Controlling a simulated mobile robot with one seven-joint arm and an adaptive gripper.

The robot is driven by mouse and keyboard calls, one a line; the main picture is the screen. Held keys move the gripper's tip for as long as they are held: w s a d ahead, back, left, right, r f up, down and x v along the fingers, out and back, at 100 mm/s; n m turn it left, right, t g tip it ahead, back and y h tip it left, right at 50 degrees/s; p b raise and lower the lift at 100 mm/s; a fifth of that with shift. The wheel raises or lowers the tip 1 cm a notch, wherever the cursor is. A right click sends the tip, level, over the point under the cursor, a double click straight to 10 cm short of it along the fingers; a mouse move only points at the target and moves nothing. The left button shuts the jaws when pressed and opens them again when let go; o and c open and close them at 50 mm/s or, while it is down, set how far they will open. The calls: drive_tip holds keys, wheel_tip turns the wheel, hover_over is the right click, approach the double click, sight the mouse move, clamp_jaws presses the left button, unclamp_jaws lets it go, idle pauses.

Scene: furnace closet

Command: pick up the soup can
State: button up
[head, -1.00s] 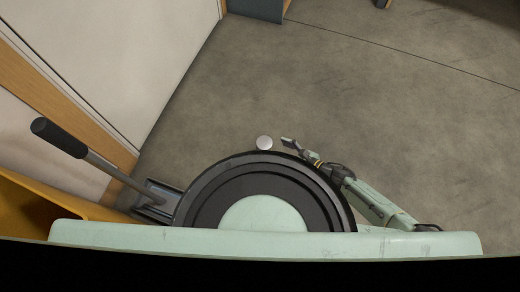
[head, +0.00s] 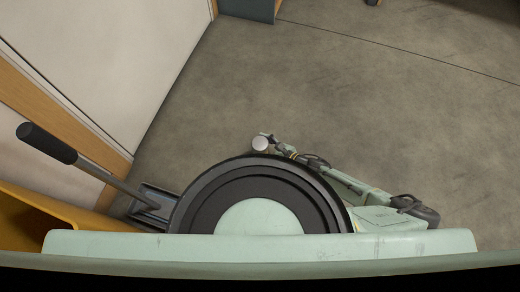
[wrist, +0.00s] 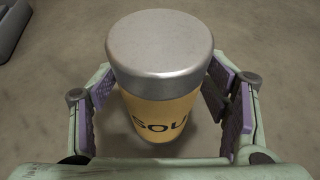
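The soup can (wrist: 158,95) stands upright on the floor, with a silver top and a yellow label reading "SOU" in the wrist view. In the head view only its round silver top (head: 260,144) shows, just beyond the rim of my round base. My gripper (wrist: 170,108) is open, with a purple-padded finger on each side of the can. A gap shows between the right finger and the can; the left finger is close to it, and contact is not clear. In the head view my gripper (head: 270,141) is at the can, partly hidden by it.
A jack-like tool with a black handle (head: 47,143) lies left of my base, near a white wall panel (head: 110,55) with wood trim. A blue-grey box (head: 249,9) stands at the top. The concrete floor (head: 370,100) is clear ahead and to the right.

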drive_tip(key=c, duration=1.1)
